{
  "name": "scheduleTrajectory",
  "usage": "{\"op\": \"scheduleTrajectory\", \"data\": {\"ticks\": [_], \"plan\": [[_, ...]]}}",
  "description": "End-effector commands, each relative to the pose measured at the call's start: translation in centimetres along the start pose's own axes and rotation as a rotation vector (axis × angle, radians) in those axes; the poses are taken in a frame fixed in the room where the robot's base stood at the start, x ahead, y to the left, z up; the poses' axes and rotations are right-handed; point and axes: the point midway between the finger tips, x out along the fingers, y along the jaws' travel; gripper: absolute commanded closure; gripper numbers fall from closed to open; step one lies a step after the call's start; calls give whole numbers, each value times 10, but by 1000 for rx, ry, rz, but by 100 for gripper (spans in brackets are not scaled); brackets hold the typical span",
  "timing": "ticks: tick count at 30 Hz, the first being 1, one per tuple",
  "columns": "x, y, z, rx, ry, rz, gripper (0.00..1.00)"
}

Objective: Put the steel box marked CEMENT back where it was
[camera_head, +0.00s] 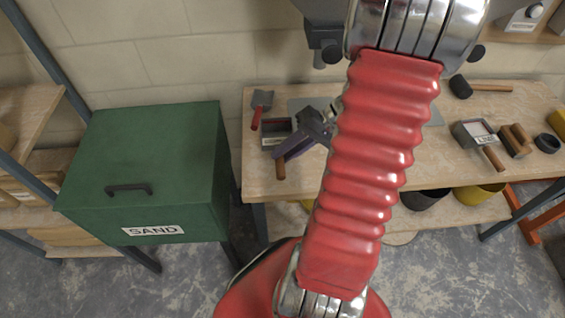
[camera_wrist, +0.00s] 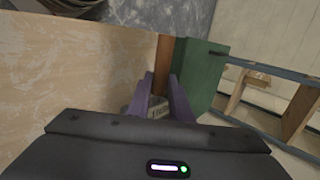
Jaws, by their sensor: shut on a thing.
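A small steel box (camera_head: 275,126) with a pale label and a wooden handle (camera_head: 281,168) is at the left end of the workbench. Its label is too small to read in the head view. My gripper (camera_head: 284,151), with purple fingers, is shut on this box. In the wrist view the fingers (camera_wrist: 159,80) stand on both sides of the box (camera_wrist: 158,108), with its brown handle (camera_wrist: 163,55) pointing away between them. The label is partly hidden there. I cannot tell whether the box rests on the bench or is slightly raised.
The workbench (camera_head: 259,180) holds a red-handled trowel (camera_head: 256,117), a mallet (camera_head: 461,87), another labelled steel box (camera_head: 474,133) and a wooden float (camera_head: 515,140). A grey sheet lies behind my arm. A green SAND bin (camera_head: 150,185) stands left of the bench.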

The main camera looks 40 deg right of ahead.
Motion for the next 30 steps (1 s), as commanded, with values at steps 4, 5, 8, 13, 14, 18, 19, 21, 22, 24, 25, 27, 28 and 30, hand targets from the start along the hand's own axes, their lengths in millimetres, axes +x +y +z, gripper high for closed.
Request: {"op": "scheduleTrajectory", "data": {"ticks": [4, 5, 8, 13, 14, 18, 19, 21, 22, 24, 25, 27, 28, 30], "plan": [[0, 0, 0, 0, 1, 0, 100], [0, 0, 0, 0, 1, -1, 100], [4, 4, 0, 2, -1, -2, 100], [18, 18, -1, 3, 0, -3, 100], [20, 21, -1, 4, -1, -3, 100], [27, 29, -2, 2, 0, -1, 100], [28, 30, -2, 2, 0, -1, 100], [28, 30, -2, 2, 1, -1, 100], [28, 30, -2, 1, 1, -1, 100], [28, 30, -2, 1, 2, 0, 100], [28, 30, -2, 1, 2, 0, 100], [28, 30, -2, 2, 2, -1, 100], [28, 30, -2, 2, 2, -1, 100], [29, 31, -2, 2, 2, 0, 78]]}}
